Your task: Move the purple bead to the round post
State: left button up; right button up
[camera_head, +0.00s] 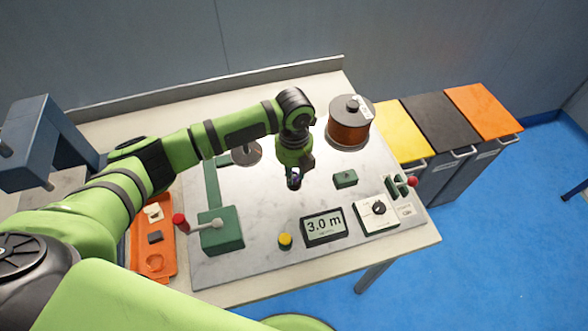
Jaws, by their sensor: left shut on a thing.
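My left gripper (294,182) points down over the middle of the grey-white machine plate. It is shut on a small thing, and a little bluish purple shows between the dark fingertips. This looks like the purple bead, mostly hidden by the fingers. A dark round base with a short upright (246,153) stands behind my left forearm, partly hidden. I cannot tell for sure whether it is the round post. My right gripper is not in view.
A copper-coloured spool (348,132) stands at the back right. An orange tray (153,264) lies left.

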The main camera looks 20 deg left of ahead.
pick_arm(q)
jog(key=o, duration=0.8)
jog(key=shift+f, duration=0.1)
notch_tip(320, 180, up, 12)
jog(key=shift+r, duration=0.1)
